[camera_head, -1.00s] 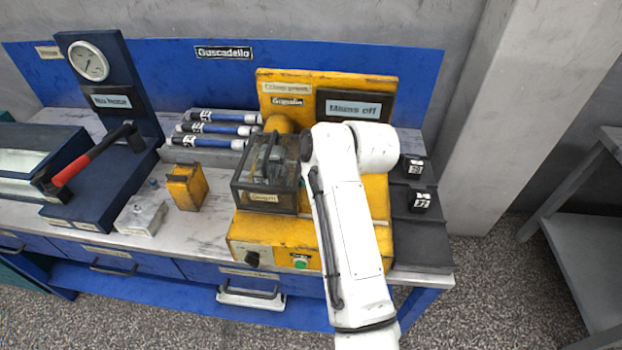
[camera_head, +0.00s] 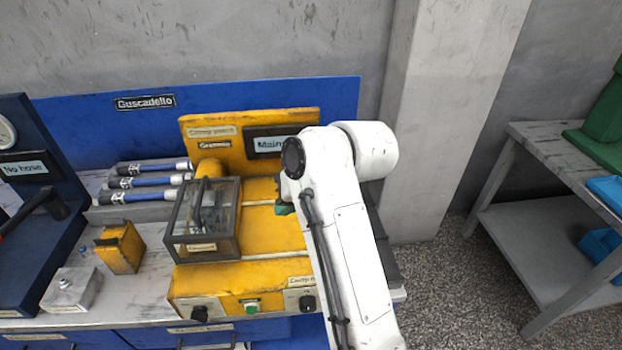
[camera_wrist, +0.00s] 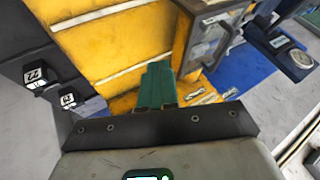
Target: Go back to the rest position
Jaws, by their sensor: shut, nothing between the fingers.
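My white arm reaches over the right part of the yellow crimping machine (camera_head: 250,285) in the head view. My gripper shows in the wrist view (camera_wrist: 157,78) as green fingers pressed together, with nothing between them. It is above the yellow machine bed, apart from the clear-walled box (camera_wrist: 212,40). In the head view only a small green part of my gripper (camera_head: 284,208) shows; my arm hides the rest.
The blue and white hoses (camera_head: 150,180) lie on a rack at the left. A yellow block (camera_head: 121,248) and a pale metal block (camera_head: 72,290) stand on the bench. Numbered black blocks (camera_wrist: 37,76) lie beside the machine. A grey side table (camera_head: 545,150) stands at right, with open floor between.

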